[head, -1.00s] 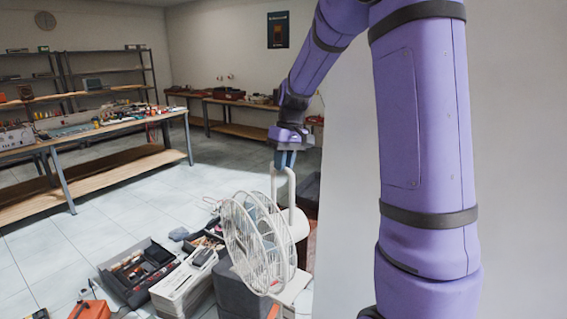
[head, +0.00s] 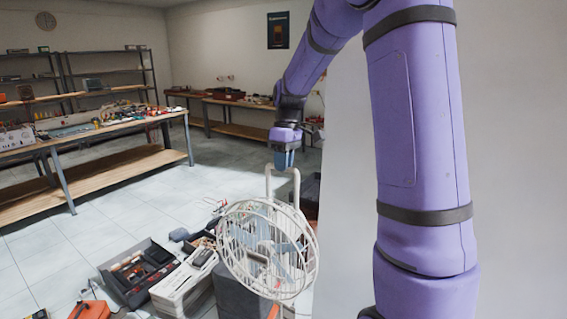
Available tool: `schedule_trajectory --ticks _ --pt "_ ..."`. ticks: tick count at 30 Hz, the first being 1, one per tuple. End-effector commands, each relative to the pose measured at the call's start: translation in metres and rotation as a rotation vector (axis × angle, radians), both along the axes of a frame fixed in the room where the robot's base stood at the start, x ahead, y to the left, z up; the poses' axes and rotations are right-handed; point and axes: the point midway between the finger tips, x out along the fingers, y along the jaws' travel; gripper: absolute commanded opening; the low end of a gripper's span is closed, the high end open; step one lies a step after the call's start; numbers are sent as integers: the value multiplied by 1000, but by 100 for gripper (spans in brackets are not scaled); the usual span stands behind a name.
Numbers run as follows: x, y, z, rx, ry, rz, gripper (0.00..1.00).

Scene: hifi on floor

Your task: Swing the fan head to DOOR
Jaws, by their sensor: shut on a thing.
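The white fan (head: 268,250) stands low in the middle of the head view, on or in front of a dark grey block (head: 236,298). Its round wire cage faces toward me and slightly left. A white loop handle (head: 296,188) rises behind the cage. My gripper (head: 284,164) points down at the top of this handle and is shut on it. The fingertips are small and partly hidden. No DOOR label can be read in this view.
A black tool tray (head: 138,274), a pale stacked case (head: 184,282) and an orange box (head: 90,310) lie on the floor left of the fan. A long workbench (head: 110,165) stands further left. A pale wall panel is at the right.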

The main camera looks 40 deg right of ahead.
Motion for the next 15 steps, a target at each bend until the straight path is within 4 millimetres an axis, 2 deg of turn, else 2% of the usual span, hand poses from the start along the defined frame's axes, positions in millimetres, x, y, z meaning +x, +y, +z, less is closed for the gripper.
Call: schedule_trajectory --ticks 8,9,11,12,15 --pt "1 0 1 -2 -2 5 0" --pt "1 0 1 -2 -3 5 24" --pt "1 0 1 -2 -2 4 38" --pt "0 0 1 -2 -2 4 42" --pt "0 0 1 -2 -1 3 42"
